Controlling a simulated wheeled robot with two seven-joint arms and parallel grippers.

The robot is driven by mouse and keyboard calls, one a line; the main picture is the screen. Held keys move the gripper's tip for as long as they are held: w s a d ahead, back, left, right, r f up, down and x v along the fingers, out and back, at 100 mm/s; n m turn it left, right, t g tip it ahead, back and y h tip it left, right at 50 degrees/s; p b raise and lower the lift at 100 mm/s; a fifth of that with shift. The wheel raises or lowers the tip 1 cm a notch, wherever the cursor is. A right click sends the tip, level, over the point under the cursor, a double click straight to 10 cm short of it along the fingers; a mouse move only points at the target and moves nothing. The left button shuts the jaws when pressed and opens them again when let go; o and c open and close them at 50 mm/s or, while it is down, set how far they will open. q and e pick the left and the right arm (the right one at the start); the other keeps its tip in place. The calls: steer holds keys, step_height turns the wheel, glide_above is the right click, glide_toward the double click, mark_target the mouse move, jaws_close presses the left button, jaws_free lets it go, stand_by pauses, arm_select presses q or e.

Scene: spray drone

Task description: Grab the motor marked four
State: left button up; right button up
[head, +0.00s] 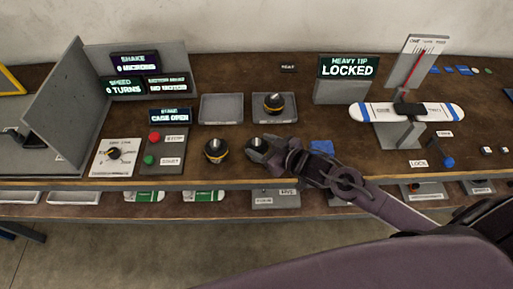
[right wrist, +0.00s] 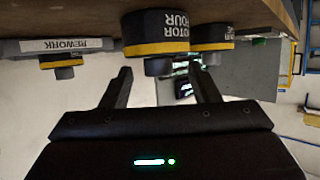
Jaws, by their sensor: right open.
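The motor marked four (right wrist: 160,34) is a dark cylinder with a yellow band and "MOTOR FOUR" on its side. It shows upside down in the right wrist view, ahead of and between my fingers. In the head view this motor (head: 256,141) is partly hidden by my right gripper (head: 263,151). My right gripper (right wrist: 160,82) is open with nothing held; I cannot tell whether a finger touches the motor. A second similar motor (head: 216,151) stands just left of it, and it also shows in the right wrist view (right wrist: 214,37). My left gripper is not in view.
A third motor (head: 274,104) sits on a grey tray behind, with an empty tray (head: 220,108) to its left. A button box (head: 164,148) and dial card (head: 115,157) are at left. A balance (head: 405,112) and a "LOCKED" sign (head: 348,68) are at right.

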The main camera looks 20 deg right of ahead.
mark_target(257, 142)
steer(key=x, duration=0.1)
steer(key=p+x, duration=0.1)
steer(key=x, duration=0.1)
steer(key=shift+w+a+r, duration=0.1)
steer(key=shift+w+r, duration=0.05)
steer(key=shift+w, duration=0.25)
steer(key=shift+w+a+f, duration=0.25)
steer(key=shift+w, duration=0.1)
steer(key=shift+s, duration=0.15)
jaws_close()
